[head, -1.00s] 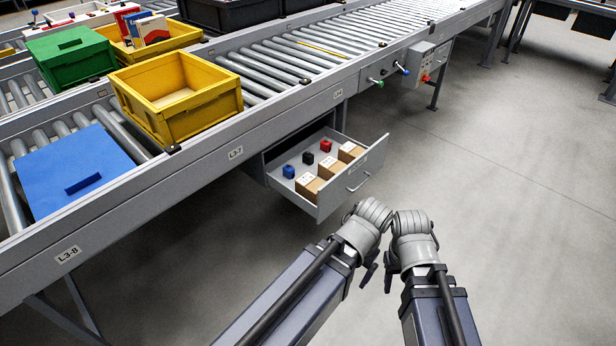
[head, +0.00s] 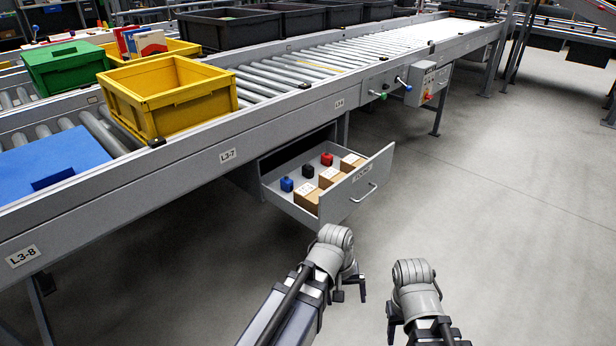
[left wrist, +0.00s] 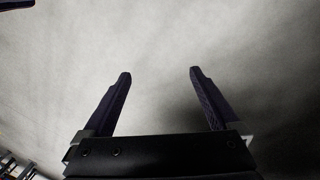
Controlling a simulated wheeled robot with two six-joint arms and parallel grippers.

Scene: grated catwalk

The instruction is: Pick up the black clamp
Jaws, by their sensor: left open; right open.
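A small black item (head: 307,171), which looks like the black clamp, lies in the open drawer (head: 361,191) under the conveyor, between a blue item (head: 286,184) and a red item (head: 327,159) of similar size. It is too small to make out its shape. My left gripper (head: 350,291) is in front of and below the drawer, over the floor, apart from it. In the left wrist view its two fingers (left wrist: 160,75) are spread and empty, with bare floor beyond. My right gripper (head: 412,315) is further right over the floor, away from the drawer; its fingers are partly hidden.
Several cardboard boxes (head: 331,178) line the drawer's front side. The drawer's front panel and handle (head: 364,193) stick out towards me. The floor (head: 490,220) at right is clear.

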